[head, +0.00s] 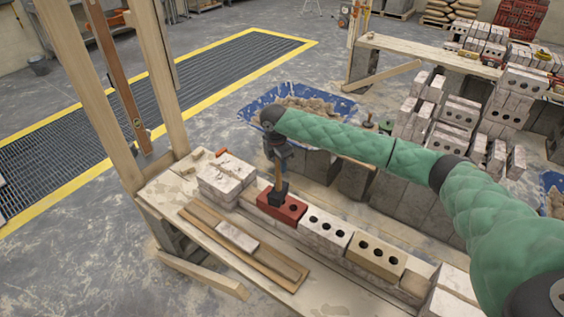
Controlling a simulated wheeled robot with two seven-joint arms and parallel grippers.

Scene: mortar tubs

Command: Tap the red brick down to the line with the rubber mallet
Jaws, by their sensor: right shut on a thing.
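The red brick (290,210) lies in a row of bricks on the bench, at the left end of the row beside a pale stack. The rubber mallet (279,194) has a black head and a wooden handle. Its head is at the top of the red brick's left part and covers some of it; I cannot tell whether it touches. My right gripper (279,158) is above the brick, shut on the mallet's handle, with the head hanging down. I cannot make out the line. My left gripper is out of view.
A white brick (325,231) and a tan brick (375,257) continue the row to the right. Pale bricks (221,178) are stacked at the left. A wooden board (252,256) lies in front. A blue mortar tub (258,98) stands behind, and wooden posts (150,60) rise at the left.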

